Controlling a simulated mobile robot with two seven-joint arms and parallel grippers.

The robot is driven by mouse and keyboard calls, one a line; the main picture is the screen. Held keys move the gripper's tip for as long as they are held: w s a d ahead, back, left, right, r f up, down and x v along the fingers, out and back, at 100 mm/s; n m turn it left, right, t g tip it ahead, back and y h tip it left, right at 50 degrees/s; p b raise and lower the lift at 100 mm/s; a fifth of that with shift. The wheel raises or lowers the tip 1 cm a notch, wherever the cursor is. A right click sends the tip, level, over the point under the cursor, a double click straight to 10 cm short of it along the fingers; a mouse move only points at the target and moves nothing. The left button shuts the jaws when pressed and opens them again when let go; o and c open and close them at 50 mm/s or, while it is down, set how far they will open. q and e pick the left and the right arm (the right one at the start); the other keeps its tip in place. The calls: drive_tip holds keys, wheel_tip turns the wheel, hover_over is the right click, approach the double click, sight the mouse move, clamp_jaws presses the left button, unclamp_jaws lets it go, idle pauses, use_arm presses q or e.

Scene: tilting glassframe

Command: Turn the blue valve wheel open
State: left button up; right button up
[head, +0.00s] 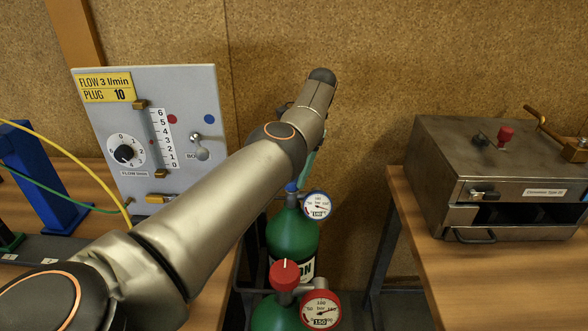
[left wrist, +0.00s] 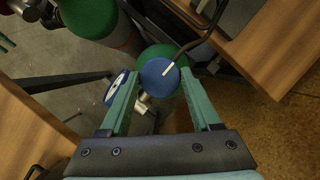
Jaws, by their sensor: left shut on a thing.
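The blue valve wheel (left wrist: 159,74) sits between the teal fingers of my left gripper (left wrist: 159,75) in the left wrist view, and the gripper is shut on its rim. A white line on the wheel points up and right there. In the head view only a sliver of the blue wheel (head: 291,187) shows on top of the rear green cylinder (head: 290,232); my arm hides most of the left gripper (head: 298,180). A blue-rimmed gauge (head: 317,205) stands beside the wheel. My right gripper is not in view.
A front green cylinder carries a red wheel (head: 285,274) and a red-rimmed gauge (head: 320,311). A grey flow panel (head: 190,95) stands left behind my arm. A metal oven-like box (head: 470,160) sits on the right table (head: 415,235). The cylinders stand in the gap between tables.

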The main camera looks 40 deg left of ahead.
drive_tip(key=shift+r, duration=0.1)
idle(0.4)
use_arm(q)
drive_tip(key=o, duration=1.4)
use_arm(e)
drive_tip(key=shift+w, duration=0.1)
